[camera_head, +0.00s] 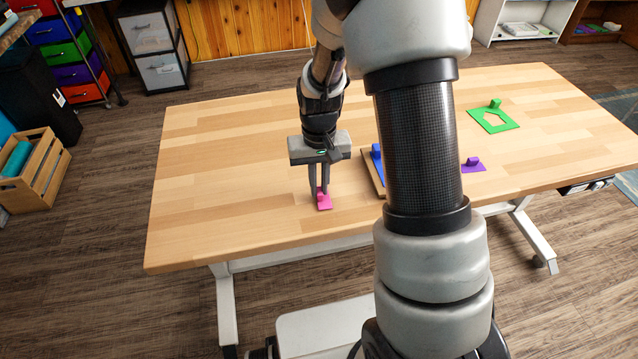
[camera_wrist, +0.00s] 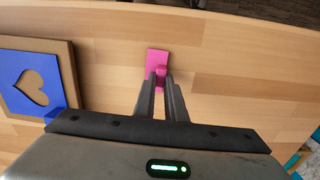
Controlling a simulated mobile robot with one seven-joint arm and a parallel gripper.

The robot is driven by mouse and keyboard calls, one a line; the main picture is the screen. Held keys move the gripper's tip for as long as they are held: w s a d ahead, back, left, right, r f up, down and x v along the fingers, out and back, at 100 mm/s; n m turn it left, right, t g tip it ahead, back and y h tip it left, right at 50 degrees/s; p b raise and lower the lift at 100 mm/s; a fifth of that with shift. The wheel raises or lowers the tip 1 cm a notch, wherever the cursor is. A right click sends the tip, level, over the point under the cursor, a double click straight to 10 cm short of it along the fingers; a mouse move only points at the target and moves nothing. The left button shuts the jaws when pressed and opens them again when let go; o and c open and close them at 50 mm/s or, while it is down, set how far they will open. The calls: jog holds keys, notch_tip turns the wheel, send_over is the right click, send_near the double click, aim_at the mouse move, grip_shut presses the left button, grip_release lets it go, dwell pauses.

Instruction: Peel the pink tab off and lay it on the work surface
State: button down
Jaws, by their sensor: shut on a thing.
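The pink tab (camera_head: 324,203) is a small flat piece with a raised knob, at the wooden work surface (camera_head: 230,180) near its front edge. In the wrist view the pink tab (camera_wrist: 156,62) lies apart from the blue sheet. My gripper (camera_head: 322,190) points down and is shut on the tab's knob; the wrist view shows the fingertips (camera_wrist: 161,76) on either side of it. The tab looks to be on or just above the surface; I cannot tell which.
A blue sheet with a heart cutout (camera_wrist: 32,85) lies on a brown board (camera_wrist: 66,70), mostly hidden behind my arm in the head view. A purple piece (camera_head: 473,165) and a green frame (camera_head: 494,121) lie to the right. The table's left part is clear.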

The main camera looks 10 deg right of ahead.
jog(key=shift+f, duration=0.15)
jog(key=c, duration=0.5)
grip_release()
jog(key=shift+c, duration=0.2)
dwell(0.4)
notch_tip(320, 180, up, 9)
jog(key=p, duration=0.6)
dwell(0.7)
dwell(0.3)
